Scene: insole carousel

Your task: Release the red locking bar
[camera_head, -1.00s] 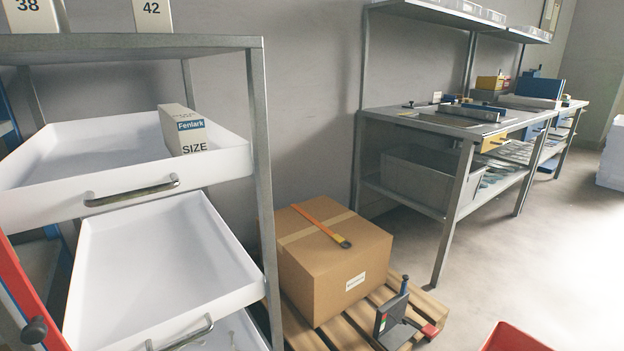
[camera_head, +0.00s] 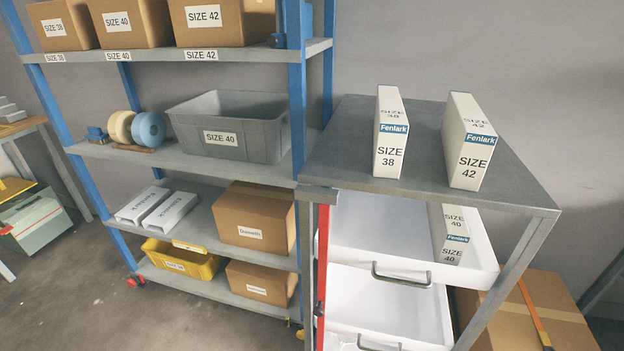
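The red locking bar (camera_head: 322,262) stands upright along the left front edge of the grey metal drawer rack. A dark knob (camera_head: 319,309) sits on it low down. The bar's lower end is cut off by the frame. The rack holds white drawers; the upper drawer (camera_head: 352,250) has a grey handle (camera_head: 401,277) and a SIZE 40 box (camera_head: 448,235) inside. A second white drawer (camera_head: 345,293) is below it. Neither of my grippers shows in this view.
On the rack top (camera_head: 345,130) stand a SIZE 38 box (camera_head: 389,150) and a SIZE 42 box (camera_head: 468,155). A blue-framed shelf (camera_head: 297,90) with cartons and bins stands close on the left. A cardboard box (camera_head: 560,315) is at right. Open floor lies at front left.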

